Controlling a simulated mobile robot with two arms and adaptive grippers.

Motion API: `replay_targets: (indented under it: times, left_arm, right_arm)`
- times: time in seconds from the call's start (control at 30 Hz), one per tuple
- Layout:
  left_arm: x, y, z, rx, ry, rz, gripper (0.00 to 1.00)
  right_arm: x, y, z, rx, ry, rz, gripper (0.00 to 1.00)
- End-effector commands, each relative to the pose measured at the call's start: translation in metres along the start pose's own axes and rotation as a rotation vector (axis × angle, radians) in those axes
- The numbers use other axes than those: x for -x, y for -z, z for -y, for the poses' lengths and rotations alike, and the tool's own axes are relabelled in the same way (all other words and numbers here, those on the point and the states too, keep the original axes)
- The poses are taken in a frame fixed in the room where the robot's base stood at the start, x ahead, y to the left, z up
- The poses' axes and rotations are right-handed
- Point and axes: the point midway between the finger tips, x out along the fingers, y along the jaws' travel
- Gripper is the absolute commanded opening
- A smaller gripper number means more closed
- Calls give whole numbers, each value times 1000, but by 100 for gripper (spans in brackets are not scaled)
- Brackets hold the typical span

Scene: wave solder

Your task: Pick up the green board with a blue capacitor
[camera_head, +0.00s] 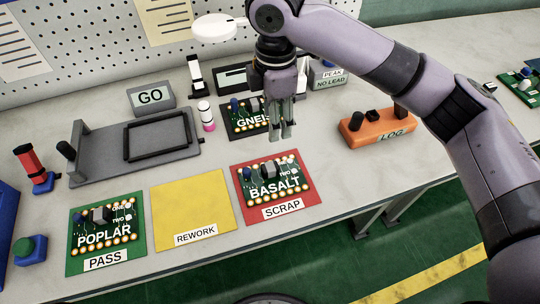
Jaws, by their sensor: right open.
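A green board marked "GNEIS", its last letters hidden (237,130), lies at the back middle, with a blue capacitor (234,105) at its upper left. My right gripper (281,134) points down with its fingers apart and empty, in front of this board's right part and hiding it. A green board marked BASALT (272,202) lies on the red SCRAP mat (308,196); it also has a blue capacitor (247,174). My left gripper is out of view.
The yellow REWORK mat (190,205) is bare. A grey fixture (110,160) with an empty frame stands left, near the GO block (151,98). An orange LOG box (376,128) stands right of the gripper. More green boards (520,86) lie far right.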

Motion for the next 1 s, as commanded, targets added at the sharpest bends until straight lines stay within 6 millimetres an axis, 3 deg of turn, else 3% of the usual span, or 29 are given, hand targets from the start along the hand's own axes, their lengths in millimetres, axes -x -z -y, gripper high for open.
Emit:
replay_targets:
  times: [0.1, 0.3, 0.4, 0.47, 0.6, 0.73, 1.0]
  left_arm:
    - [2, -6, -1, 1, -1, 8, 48]
    - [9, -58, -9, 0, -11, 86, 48]
    - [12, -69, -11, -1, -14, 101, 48]
    - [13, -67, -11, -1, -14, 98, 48]
    - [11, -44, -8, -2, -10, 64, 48]
    - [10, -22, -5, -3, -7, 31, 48]
    - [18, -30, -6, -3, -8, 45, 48]
  right_arm:
    - [-16, -1, 1, 1, 6, 2, 48]
    - [-60, 0, 1, 1, 5, 0, 48]
    - [-82, 0, 1, -1, 5, 1, 48]
    - [-93, 0, 1, -1, 4, 2, 48]
    - [-112, 0, 0, 0, 2, 0, 48]
    - [-119, 0, 0, 0, 0, 0, 48]
    - [-153, 4, -1, 0, 2, 0, 48]
